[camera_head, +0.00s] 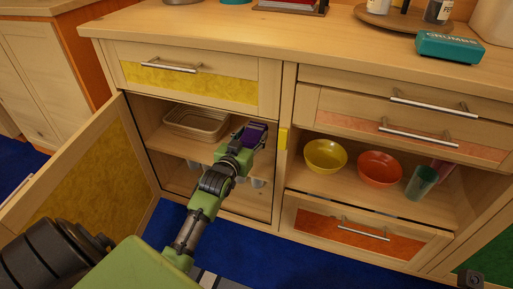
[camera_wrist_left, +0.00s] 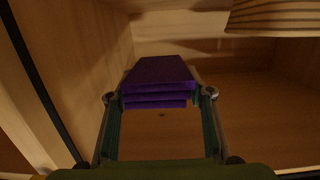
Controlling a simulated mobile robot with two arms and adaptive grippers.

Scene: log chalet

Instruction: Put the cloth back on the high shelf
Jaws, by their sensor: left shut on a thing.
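The cloth (camera_head: 254,133) is a purple folded stack inside the open left cabinet, near its right wall. My left gripper (camera_head: 245,141) reaches in from the front and is shut on it. In the left wrist view the cloth (camera_wrist_left: 158,72) sits between the two fingertips (camera_wrist_left: 158,98), its layered folded edge toward me. The high shelf (camera_head: 178,148) is the upper board inside this cabinet; its wood also shows below the cloth in the wrist view (camera_wrist_left: 160,130). I cannot tell whether the cloth touches the board. A small dark piece at the bottom right may be my right gripper.
A wicker basket (camera_head: 195,123) stands left of the cloth on the same shelf. The cabinet door (camera_head: 85,175) hangs open at the left. Cups stand on the lower shelf. A yellow bowl (camera_head: 325,156) and an orange bowl (camera_head: 380,168) stand in the right compartment.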

